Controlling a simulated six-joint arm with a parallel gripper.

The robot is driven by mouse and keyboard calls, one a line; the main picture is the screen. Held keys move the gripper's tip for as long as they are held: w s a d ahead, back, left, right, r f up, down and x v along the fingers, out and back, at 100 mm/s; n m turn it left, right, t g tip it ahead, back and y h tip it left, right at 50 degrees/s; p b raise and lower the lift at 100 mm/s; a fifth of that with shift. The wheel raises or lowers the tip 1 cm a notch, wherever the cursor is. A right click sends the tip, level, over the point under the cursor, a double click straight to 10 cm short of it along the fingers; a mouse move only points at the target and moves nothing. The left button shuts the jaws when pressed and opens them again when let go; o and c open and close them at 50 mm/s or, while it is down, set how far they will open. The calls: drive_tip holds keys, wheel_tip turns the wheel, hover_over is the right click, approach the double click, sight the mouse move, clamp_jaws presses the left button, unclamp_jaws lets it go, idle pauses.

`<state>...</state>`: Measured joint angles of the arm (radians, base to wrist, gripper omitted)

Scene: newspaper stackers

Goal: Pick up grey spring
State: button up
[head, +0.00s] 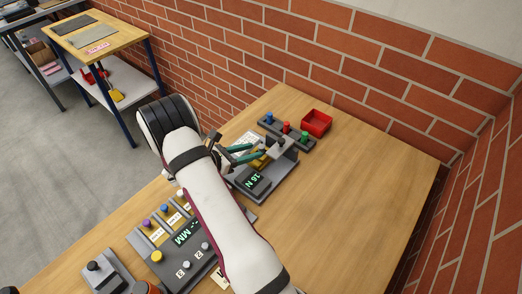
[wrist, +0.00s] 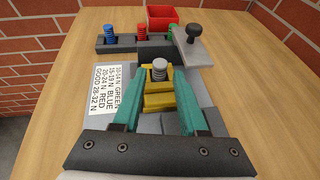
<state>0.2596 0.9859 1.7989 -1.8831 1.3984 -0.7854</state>
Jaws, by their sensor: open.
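The grey spring (wrist: 159,70) stands upright on a yellow block (wrist: 158,88) of the tester, in the wrist view. My gripper (wrist: 158,76) is open, with one teal finger on each side of the spring. The fingers appear apart from it, though exact depth is hard to tell. In the head view my gripper (head: 252,152) reaches over the grey tester (head: 262,190) with its lit display. There the spring cannot be made out clearly between the fingers.
A grey plate with a black knob (wrist: 193,32) overhangs just behind and right of the spring. A rack holds blue (wrist: 109,33), red (wrist: 140,33) and green springs, with a red bin (head: 316,122) behind. A printed card (wrist: 108,89) lies left. The table's right side is clear.

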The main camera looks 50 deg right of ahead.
drive_tip(key=x, duration=0.2)
drive_tip(key=shift+d+f, duration=0.2)
drive_tip(key=shift+d, duration=0.1)
clamp_jaws()
wheel_tip(320, 180, up, 10)
idle(0.3)
